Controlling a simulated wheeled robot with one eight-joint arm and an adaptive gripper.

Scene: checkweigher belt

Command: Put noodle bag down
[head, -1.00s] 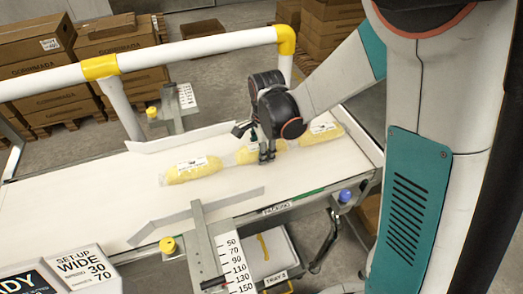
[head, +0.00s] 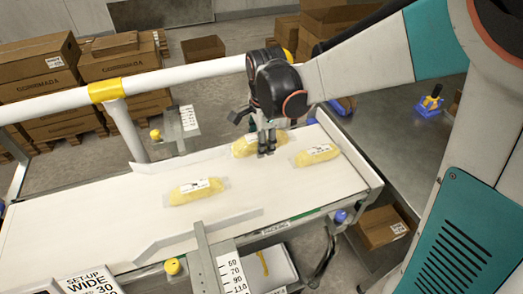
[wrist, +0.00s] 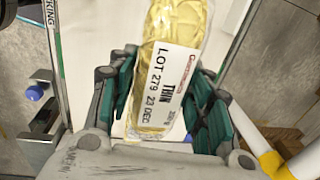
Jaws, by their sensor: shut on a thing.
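My gripper (head: 266,148) is shut on a yellow noodle bag (head: 246,145) in clear wrap. The held bag appears raised above the white belt, though the gap under it is hard to judge. In the wrist view the bag (wrist: 150,108) lies between the teal finger pads, its white label reading THIN, LOT 279, 23 DEC facing the camera. Two similar bags lie flat on the belt: one to the left (head: 198,191) and one to the right (head: 315,155).
A white rail (head: 175,74) with yellow joints runs along the far side. Cartons (head: 125,68) stand behind.

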